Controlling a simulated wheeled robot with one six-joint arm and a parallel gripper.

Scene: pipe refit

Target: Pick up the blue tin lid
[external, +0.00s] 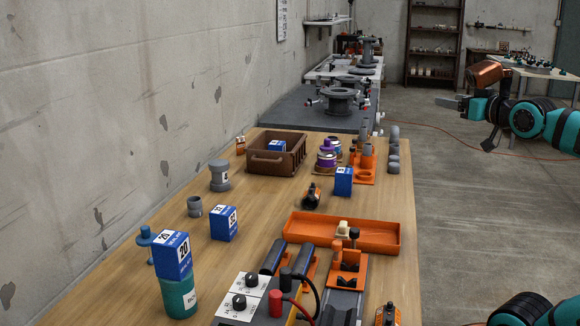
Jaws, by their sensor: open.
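My gripper (450,102) is at the right in the external view, up in the air beyond the table's right edge and well apart from everything on it. It is open, with nothing seen between its fingers. I cannot pick out the blue tin lid for certain. Small tins (326,158) with purple and bluish parts stand in a group at the table's far middle; their tops are too small to read. A teal tin (181,299) stands at the near left, its top hidden by a blue box (172,256) marked 20.
The wooden table (270,215) holds a brown crate (277,156), an orange tray (345,236), more blue boxes (224,223), grey pipe parts (219,176) and a blue knobbed piece (145,235). A wall borders the left; open floor (460,220) lies to the right.

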